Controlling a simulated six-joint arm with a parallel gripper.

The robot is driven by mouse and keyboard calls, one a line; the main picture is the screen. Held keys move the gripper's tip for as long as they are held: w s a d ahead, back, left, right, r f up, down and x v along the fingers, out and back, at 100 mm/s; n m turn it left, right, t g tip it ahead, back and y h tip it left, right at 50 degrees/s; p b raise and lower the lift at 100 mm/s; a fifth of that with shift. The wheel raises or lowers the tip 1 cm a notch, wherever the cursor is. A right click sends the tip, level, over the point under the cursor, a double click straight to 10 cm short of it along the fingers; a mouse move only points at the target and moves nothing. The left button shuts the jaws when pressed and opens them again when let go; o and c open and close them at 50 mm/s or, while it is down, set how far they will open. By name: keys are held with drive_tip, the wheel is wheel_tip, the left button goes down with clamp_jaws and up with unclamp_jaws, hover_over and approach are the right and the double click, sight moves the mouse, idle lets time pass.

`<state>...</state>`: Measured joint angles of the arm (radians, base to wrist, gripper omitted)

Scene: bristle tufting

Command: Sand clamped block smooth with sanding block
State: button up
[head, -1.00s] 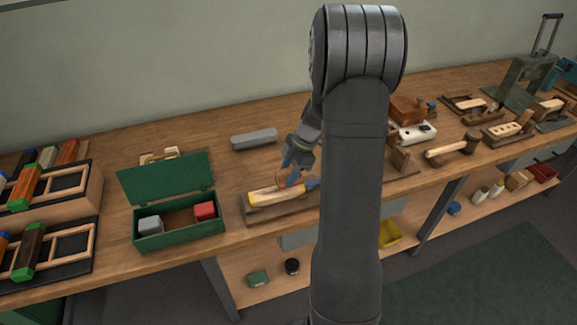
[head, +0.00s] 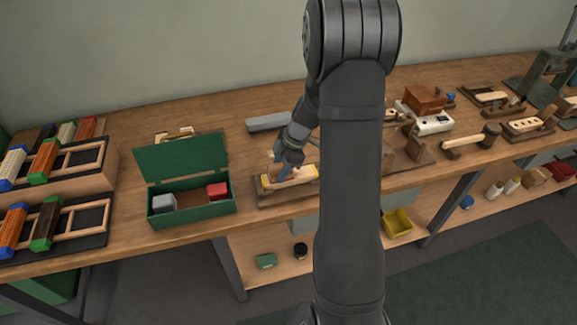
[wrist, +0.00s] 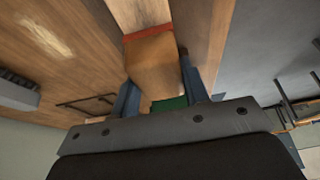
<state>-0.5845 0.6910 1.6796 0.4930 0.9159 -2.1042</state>
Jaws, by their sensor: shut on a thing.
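The pale clamped block (head: 304,174) with yellow ends lies on a dark wooden base (head: 262,200) near the bench's front edge in the head view. My gripper (head: 284,165) is over its left half and hides part of it. In the wrist view my gripper (wrist: 158,72) is shut on the sanding block (wrist: 152,62), a tan wooden block with a red-orange layer on its far side. A pale surface (wrist: 145,12) shows just beyond that layer. I cannot tell whether the sanding block touches the clamped block. My arm hides the right side of the base.
An open green box (head: 185,216) holding a grey and a red block stands to the left. A grey bar (head: 268,122) lies behind. Racks of coloured brushes (head: 60,165) stand far left. A mallet (head: 470,142) and other wooden tools lie to the right.

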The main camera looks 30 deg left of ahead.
drive_tip(key=s+a, duration=0.3)
drive_tip(key=shift+s+a, duration=0.2)
drive_tip(key=shift+w+d, duration=4)
drive_tip(key=shift+d, duration=0.05)
drive_tip(key=shift+w+d+r, duration=0.1)
drive_tip(key=shift+w, duration=0.05)
wheel_tip(320, 180, up, 8)
